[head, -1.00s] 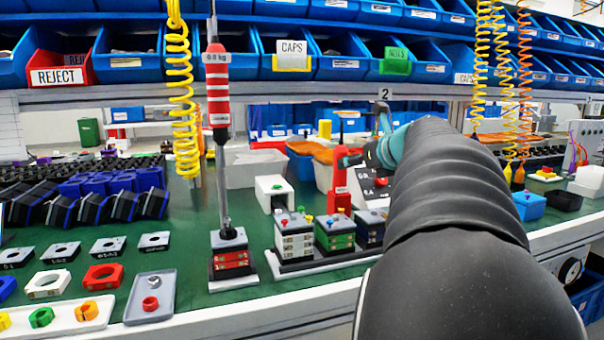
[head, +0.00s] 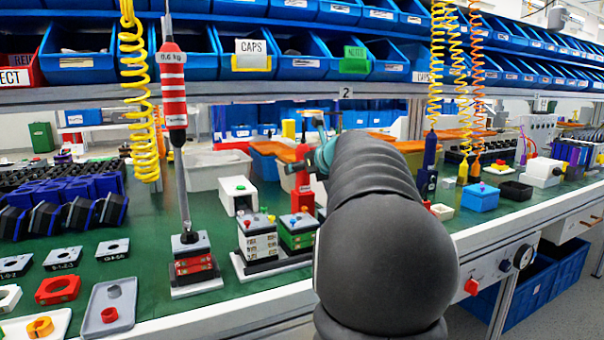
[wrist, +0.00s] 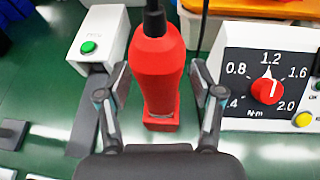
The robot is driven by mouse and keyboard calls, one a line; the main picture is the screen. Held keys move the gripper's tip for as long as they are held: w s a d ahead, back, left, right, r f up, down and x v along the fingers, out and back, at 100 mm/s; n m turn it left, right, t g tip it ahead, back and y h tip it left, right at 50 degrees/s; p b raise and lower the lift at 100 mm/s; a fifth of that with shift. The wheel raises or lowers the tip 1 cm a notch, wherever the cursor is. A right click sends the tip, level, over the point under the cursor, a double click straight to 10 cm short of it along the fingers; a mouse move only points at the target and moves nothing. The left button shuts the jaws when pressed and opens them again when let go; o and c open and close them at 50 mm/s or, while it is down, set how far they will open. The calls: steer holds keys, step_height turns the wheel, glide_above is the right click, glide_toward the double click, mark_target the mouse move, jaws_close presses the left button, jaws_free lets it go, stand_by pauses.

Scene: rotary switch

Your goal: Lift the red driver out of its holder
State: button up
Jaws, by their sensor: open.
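The red driver (wrist: 157,85) stands upright in the wrist view, with a black cord or neck at its top. Its lower end meets a square red holder (wrist: 160,123). In the head view the driver (head: 303,165) stands behind the small block stacks, partly beside my arm. My gripper (wrist: 159,78) is open, with one finger on each side of the driver's body. Gaps show between both fingers and the driver, so they look apart from it. In the head view my arm hides most of the gripper.
A torque dial box (wrist: 270,80) stands right of the driver, and a white box with a green button (wrist: 92,45) stands left. A red-and-white striped driver (head: 173,85) hangs over a block stack (head: 192,265). Coiled hoses (head: 142,100) hang at left and right.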

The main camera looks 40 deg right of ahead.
jaws_close()
steer(key=shift+r, duration=0.1)
step_height(320, 180, up, 10)
steer(key=shift+p, duration=1.2)
steer(key=c, duration=0.7)
jaws_free()
jaws_close()
